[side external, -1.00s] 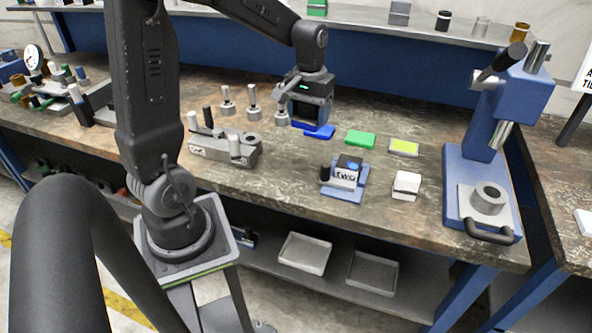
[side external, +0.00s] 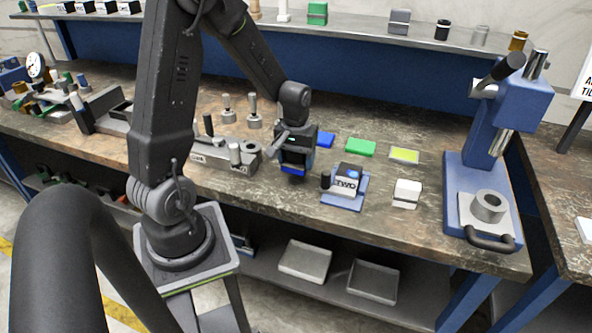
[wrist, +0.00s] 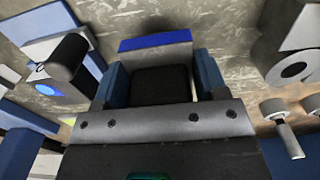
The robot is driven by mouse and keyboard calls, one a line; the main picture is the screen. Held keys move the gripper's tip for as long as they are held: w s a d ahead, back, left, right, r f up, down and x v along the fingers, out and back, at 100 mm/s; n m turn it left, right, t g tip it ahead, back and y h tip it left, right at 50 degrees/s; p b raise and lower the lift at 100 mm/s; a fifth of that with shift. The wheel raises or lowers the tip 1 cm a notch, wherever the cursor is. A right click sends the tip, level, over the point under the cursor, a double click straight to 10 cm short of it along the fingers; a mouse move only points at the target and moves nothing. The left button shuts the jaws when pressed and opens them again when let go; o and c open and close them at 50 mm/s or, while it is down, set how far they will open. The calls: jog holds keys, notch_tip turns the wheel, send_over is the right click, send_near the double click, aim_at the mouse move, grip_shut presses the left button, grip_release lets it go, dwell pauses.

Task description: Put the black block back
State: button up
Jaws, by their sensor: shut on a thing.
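My gripper (side external: 294,164) is shut on a black block (wrist: 160,84) between its blue fingers. A bright blue strip (wrist: 155,42) shows at the block's far end in the wrist view, and a blue edge (side external: 292,170) shows under the gripper in the side view. Most of the block is hidden by the gripper there. The gripper is low over the bench, left of a small blue fixture with a black knob (side external: 346,184). I cannot tell whether the block touches the bench.
A grey holder with posts (side external: 225,155) stands just left of my gripper. A green pad (side external: 361,147), a yellow pad (side external: 404,156) and a white block (side external: 407,193) are to the right. A blue press (side external: 482,180) stands further right. The bench's front edge (side external: 300,207) is near.

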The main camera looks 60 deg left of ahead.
aim_at(296, 170)
jog(key=shift+f, duration=1.8)
jog(key=shift+f, duration=0.1)
jog(key=o, duration=1)
jog(key=shift+c, duration=0.2)
notch_tip(296, 170, up, 11)
jog(key=shift+r, duration=0.1)
jog(key=shift+d+r, duration=0.2)
jog(key=shift+r, duration=0.4)
jog(key=s+d+r+m+t, duration=0.2)
jog(key=s+d+r+m, duration=0.2)
jog(key=d, duration=0.5)
jog(key=s+d+r+m+t, duration=0.3)
jog(key=s+d+r+m, duration=0.2)
jog(key=d, duration=0.4)
jog(key=shift+s+r+t, duration=0.3)
jog(key=shift+s+r, duration=0.55)
jog(key=shift+s, duration=0.05)
